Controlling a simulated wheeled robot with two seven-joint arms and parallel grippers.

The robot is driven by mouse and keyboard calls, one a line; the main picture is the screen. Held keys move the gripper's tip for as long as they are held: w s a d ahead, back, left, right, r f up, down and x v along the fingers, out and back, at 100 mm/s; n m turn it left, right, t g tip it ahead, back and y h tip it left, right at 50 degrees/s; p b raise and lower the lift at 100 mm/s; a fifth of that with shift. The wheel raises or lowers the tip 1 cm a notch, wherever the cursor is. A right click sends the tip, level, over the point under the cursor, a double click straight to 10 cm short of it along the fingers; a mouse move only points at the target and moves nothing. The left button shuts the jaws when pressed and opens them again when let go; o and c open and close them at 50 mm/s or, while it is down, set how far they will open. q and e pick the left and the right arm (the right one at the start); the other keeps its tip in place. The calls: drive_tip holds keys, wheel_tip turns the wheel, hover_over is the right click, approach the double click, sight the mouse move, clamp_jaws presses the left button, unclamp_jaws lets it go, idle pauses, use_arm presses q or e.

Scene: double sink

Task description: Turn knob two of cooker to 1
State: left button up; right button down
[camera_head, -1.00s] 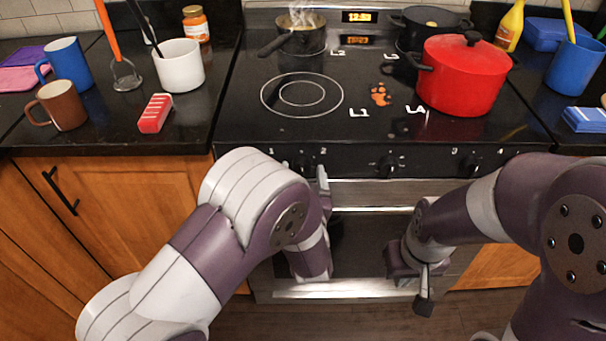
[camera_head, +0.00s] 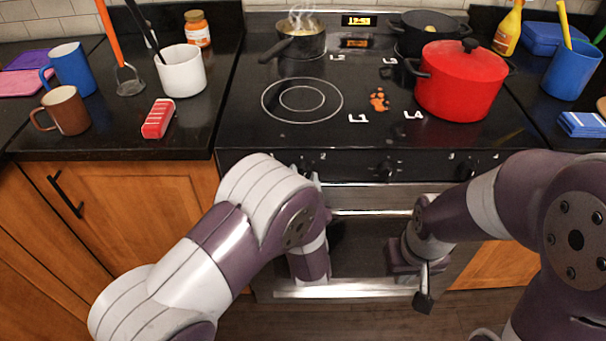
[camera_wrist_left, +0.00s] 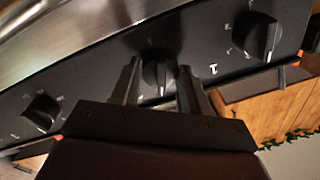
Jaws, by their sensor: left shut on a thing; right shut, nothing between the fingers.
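The black cooker knob by the label 2 shows in the left wrist view (camera_wrist_left: 156,72), where the panel is seen roughly upside down. My left gripper (camera_wrist_left: 154,80) is shut on it, one finger on each side. A pale pointer line shows on the lower part of the knob in that view. In the head view my left gripper (camera_head: 309,173) is at the front panel, and my arm hides much of the knob. The cooker (camera_head: 240,120) has a black top. My right gripper (camera_head: 424,299) is shut and empty, hanging in front of the oven door, apart from the knobs.
Another knob (camera_wrist_left: 257,37) lies on one side of the gripped knob, and a further knob (camera_wrist_left: 42,113) on the other. A red pot (camera_head: 460,85), a steaming pan (camera_head: 303,45) and a black pot (camera_head: 415,40) stand on the cooktop. The oven handle (camera_head: 385,212) runs below the panel.

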use_arm(q)
drive_tip(key=shift+m+h+p, duration=0.3)
drive_tip(key=shift+m+p, duration=1.6)
drive_tip(key=shift+m, duration=2.1)
drive_tip(key=shift+t, duration=0.3)
drive_tip(key=o, duration=1.1)
drive_tip(key=shift+c, duration=0.2)
drive_tip(key=shift+f, duration=0.1)
